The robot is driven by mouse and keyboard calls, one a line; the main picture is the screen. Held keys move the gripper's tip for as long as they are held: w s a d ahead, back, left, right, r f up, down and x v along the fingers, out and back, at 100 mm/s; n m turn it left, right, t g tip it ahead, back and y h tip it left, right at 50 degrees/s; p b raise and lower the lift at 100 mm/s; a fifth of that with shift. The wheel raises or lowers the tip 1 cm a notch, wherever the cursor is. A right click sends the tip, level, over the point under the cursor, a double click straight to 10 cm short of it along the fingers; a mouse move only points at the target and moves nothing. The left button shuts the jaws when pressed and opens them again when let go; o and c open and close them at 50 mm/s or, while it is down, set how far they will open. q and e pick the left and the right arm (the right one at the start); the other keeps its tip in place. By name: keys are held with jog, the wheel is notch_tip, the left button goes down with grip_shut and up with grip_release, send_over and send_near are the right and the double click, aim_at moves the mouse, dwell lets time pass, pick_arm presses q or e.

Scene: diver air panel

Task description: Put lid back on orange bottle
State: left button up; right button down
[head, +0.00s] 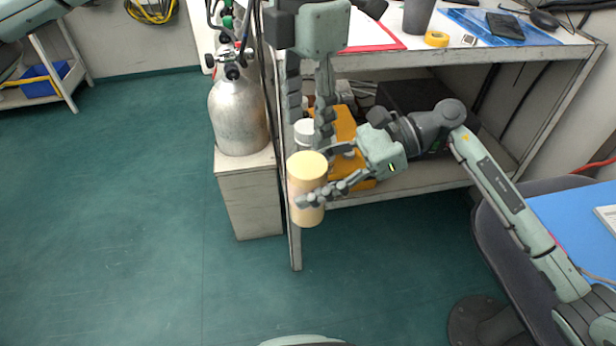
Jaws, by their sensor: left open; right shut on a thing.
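A pale orange cylindrical bottle (308,190) is upright in front of the shelf, with a smooth yellowish top. My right gripper (315,178) is shut on it from the right, with one finger across its front. My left gripper (309,128) points down from above, open, just behind and above the bottle. A white round thing (304,131) shows between and beyond its fingers; I cannot tell whether it is a lid or a container. The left fingers hide part of it. No thing is clearly identifiable as the lid.
A workbench (545,55) with a lower shelf (440,172) stands behind. An orange case (345,125) and a dark box (415,95) are on the shelf. A silver tank (238,115) stands on a cabinet (250,200) at left. A chair (490,235) is at right. The front floor is clear.

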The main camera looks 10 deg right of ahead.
pick_arm(q)
grip_shut()
jog(key=shift+o, duration=0.6)
grip_release()
notch_tip(320, 180, up, 12)
dwell(0.4)
